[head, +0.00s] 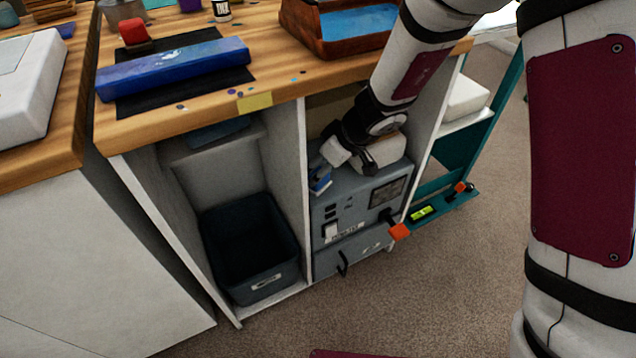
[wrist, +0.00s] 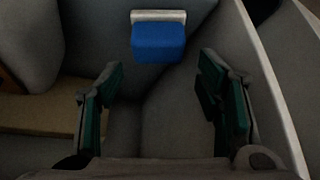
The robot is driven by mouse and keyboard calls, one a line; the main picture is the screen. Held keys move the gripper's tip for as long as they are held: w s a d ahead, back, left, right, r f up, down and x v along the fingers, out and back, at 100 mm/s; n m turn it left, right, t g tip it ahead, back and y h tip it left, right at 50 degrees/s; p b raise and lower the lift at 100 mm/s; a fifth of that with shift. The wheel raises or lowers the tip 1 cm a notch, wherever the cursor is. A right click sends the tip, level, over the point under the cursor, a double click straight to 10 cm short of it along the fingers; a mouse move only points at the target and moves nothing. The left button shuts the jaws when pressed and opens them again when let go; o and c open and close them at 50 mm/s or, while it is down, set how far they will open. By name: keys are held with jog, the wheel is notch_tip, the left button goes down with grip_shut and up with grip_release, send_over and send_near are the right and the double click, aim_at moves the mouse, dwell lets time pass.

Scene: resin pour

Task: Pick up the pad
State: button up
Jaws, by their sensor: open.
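The pad (wrist: 158,42) is a small blue block with a whitish strip along its upper edge in the wrist view. In the head view a small blue and white piece, likely the same pad (head: 320,181), shows at the left front of a grey machine in the right bay under the bench. My gripper (wrist: 160,75) is open, with its two green-lined fingers apart and nothing between them. The pad lies beyond the fingertips, roughly centred between them in the picture, and appears apart from them. In the head view my wrist hides much of the gripper.
The grey machine (head: 345,217) fills the bay, closed in by a white divider (head: 284,170) on the left and a side panel on the right. A dark bin (head: 250,250) stands in the left bay. The wooden benchtop (head: 283,82) overhangs. Carpet lies clear in front.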

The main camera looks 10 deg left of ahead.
jog(key=shift+w+a+f+b, duration=0.2)
jog(key=shift+f+b, duration=0.1)
jog(key=shift+f, duration=0.6)
jog(key=shift+w+a+f+b, duration=0.15)
jog(key=shift+f+b, duration=0.2)
jog(key=shift+f, duration=0.5)
jog(key=shift+w+a+f+b, duration=0.2)
jog(key=shift+f+b, duration=0.1)
jog(key=shift+f, duration=0.6)
jog(key=shift+c, duration=0.2)
jog(key=shift+s, duration=0.1)
jog(key=c, duration=1)
jog(key=shift+r, duration=0.1)
jog(key=shift+r+p, duration=0.3)
jog(key=shift+r, duration=0.2)
jog(key=r, duration=0.1)
jog(key=r+p, duration=0.1)
jog(key=shift+s+d+r, duration=0.1)
jog(key=shift+d+r, duration=0.2)
jog(key=shift+d, duration=0.05)
jog(key=s+d+b, duration=0.5)
jog(key=s+d, duration=0.4)
jog(key=d, duration=0.5)
jog(key=shift+s+d, duration=0.2)
jog(key=shift+s, duration=0.15)
jog(key=shift+f, duration=0.1)
